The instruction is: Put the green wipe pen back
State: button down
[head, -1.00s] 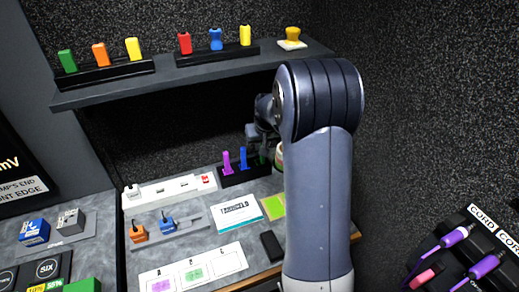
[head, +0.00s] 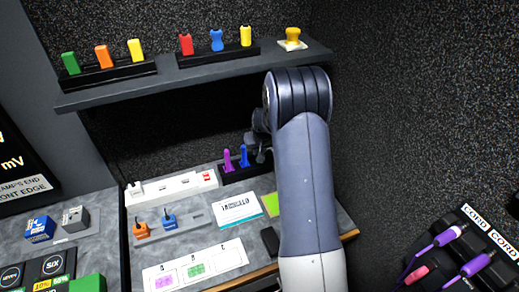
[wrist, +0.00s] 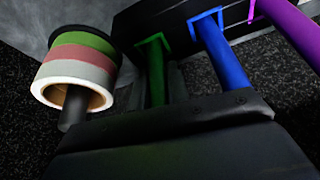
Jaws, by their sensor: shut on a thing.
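The green wipe pen (wrist: 155,72) is in the wrist view, with one end at the green-framed slot of the black pen rack (wrist: 130,18). My gripper (wrist: 175,125) is shut on the green pen; its dark jaws cover the pen's other end. Whether the pen is fully seated in the slot I cannot tell. The blue pen (wrist: 224,55) and the purple pen (wrist: 290,28) stand in the same rack, beside it. In the head view my gripper (head: 262,155) is at the rack's right end, and my arm hides the green pen.
A stack of tape rolls (wrist: 80,65) on a post stands close beside the green pen. A shelf (head: 215,72) with coloured pieces overhangs the counter. A white power strip (head: 170,188) lies left of the rack; a white card (head: 238,210) lies in front.

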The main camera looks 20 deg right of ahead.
jog(key=shift+f, duration=0.25)
jog(key=c, duration=1.4)
grip_release()
jog(key=shift+r, duration=0.1)
jog(key=shift+o, duration=0.2)
jog(key=shift+r, duration=0.15)
jog(key=shift+r, duration=0.2)
jog(key=b+v, duration=0.1)
jog(key=v, duration=1)
jog(key=shift+s+r, duration=0.15)
jog(key=shift+r, duration=0.15)
jog(key=shift+f, duration=0.1)
